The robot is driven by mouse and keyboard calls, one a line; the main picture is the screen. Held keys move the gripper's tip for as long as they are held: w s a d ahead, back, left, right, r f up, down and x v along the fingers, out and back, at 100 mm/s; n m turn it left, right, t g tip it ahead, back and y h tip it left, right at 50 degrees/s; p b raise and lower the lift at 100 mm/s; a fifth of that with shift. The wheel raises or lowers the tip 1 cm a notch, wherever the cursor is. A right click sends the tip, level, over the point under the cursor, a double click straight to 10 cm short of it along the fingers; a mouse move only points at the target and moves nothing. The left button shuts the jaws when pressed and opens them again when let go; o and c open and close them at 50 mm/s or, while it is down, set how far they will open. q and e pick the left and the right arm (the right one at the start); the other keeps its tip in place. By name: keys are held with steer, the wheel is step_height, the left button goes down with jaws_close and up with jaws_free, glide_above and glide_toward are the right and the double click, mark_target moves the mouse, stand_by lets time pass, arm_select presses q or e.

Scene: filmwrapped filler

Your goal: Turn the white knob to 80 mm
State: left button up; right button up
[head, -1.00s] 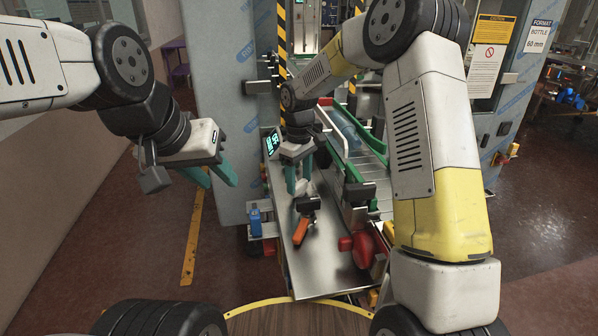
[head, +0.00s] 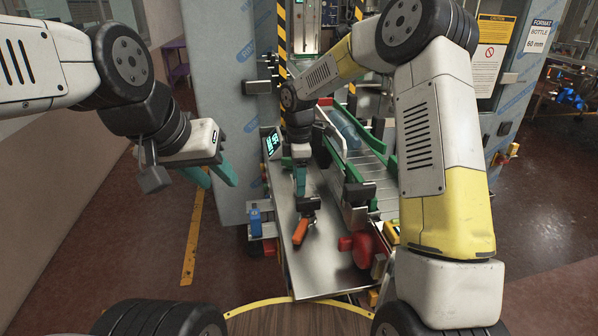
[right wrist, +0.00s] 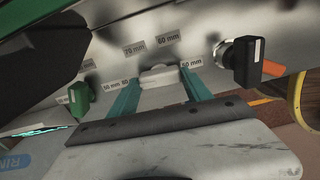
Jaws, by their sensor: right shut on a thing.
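The white knob (right wrist: 160,77) shows in the right wrist view, on a metal panel with mm labels around it. An 80 mm label (right wrist: 169,40) is printed above it, slightly right. I cannot make out which label the knob points at. My right gripper (right wrist: 162,88) is shut on the knob, one teal finger on each side. In the head view my right gripper (head: 300,183) is over the sloping metal panel and hides the knob. My left gripper (head: 217,178) is open and empty in the air at the left, away from the panel.
A green-and-black part (right wrist: 80,97) is left of the knob. A lit display (head: 272,142) and a green-railed conveyor (head: 365,160) flank the panel. A sign (head: 541,36) reads bottle 60 mm.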

steer(key=shift+n, duration=0.3)
stand_by(0.4)
steer(key=o, duration=1.4)
steer(key=shift+c, duration=0.2)
steer(key=shift+r, duration=3.95)
